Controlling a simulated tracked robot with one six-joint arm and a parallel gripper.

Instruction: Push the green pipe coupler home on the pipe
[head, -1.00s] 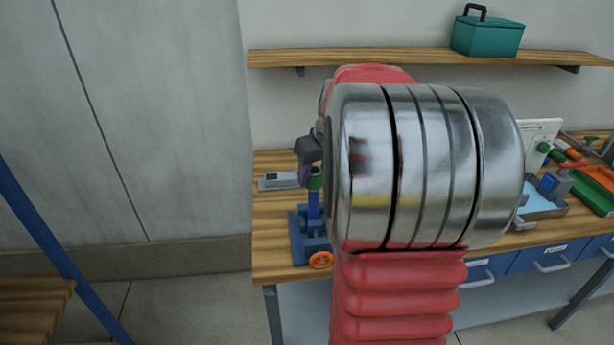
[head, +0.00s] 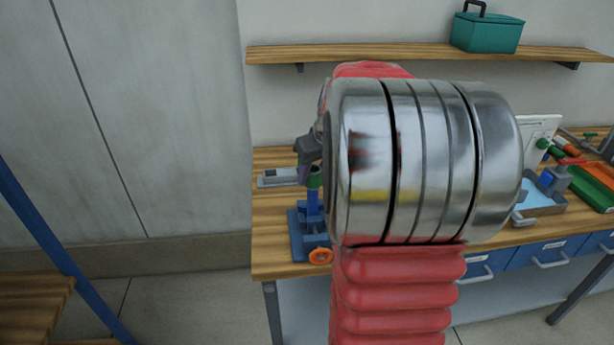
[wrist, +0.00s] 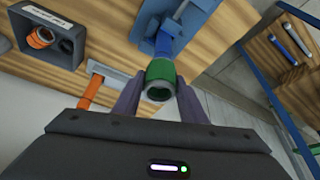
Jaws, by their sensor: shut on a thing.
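The green pipe coupler (wrist: 159,72) is between the two purple-grey fingers of my gripper (wrist: 160,88), which are shut on it. Its open end faces the wrist camera. In the head view the coupler (head: 314,180) is at the top of the upright blue pipe (head: 313,200), with a short stretch of pipe showing below it. The pipe stands in a blue clamp (head: 298,232) with an orange handwheel (head: 320,256). My wrist hides part of the gripper. How deep the pipe sits in the coupler is hidden.
A grey tool (head: 278,178) lies on the wooden bench (head: 275,265) behind the clamp. A grey box (wrist: 72,48) with an orange ring is in the wrist view. A shallow tray (head: 545,207) and green bins stand at right. A teal toolbox (head: 487,32) sits on the wall shelf.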

